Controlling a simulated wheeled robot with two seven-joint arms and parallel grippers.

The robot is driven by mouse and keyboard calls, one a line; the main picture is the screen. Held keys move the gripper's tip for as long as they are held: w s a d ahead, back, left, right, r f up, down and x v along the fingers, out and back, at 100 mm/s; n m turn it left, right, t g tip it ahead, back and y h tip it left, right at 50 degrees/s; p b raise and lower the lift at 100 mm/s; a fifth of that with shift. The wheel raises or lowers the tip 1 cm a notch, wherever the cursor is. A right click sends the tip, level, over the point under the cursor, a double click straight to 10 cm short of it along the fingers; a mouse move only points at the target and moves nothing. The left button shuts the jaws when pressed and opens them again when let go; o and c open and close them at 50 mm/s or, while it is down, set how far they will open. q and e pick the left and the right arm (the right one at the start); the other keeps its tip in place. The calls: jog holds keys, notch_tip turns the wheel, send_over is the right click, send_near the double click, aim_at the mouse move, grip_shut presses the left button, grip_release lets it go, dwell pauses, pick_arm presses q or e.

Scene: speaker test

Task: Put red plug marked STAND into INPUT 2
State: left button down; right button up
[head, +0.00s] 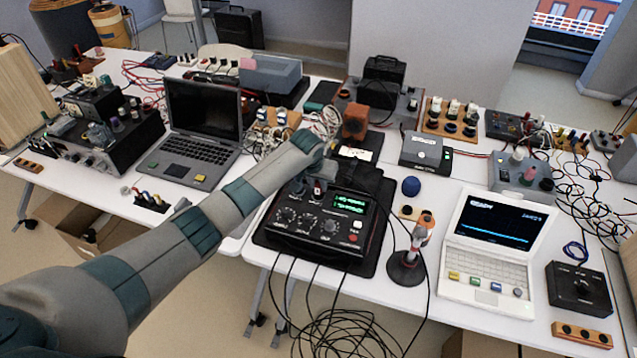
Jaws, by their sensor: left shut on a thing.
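My left arm reaches in from the lower left, and my left gripper (312,184) is over the back edge of a black device (318,222) with green displays and several knobs. The gripper is shut on a small red plug (319,188), which shows only as a dark red and pale bit at the fingertips. Its STAND marking is too small to read. The INPUT 2 socket cannot be told apart; the hand and forearm cover part of the device's back. Whether the plug touches the device cannot be told. My right gripper is not in view.
A round black stand with an orange-topped tool (418,235) and a blue ball (411,186) are right of the device. A white laptop (490,250) stands further right, a dark laptop (200,125) to the left. Black cables hang over the table's front edge.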

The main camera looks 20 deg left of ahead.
pick_arm(q)
jog(key=shift+f, duration=0.25)
dwell(0.7)
jog(key=c, duration=1.5)
grip_release()
jog(key=shift+c, duration=0.2)
jog(key=shift+r, duration=0.1)
jog(key=b+v, duration=0.3)
jog(key=v, duration=1.4)
jog(key=shift+s+b, duration=0.15)
jog(key=shift+b, duration=0.2)
jog(key=shift+d, duration=0.1)
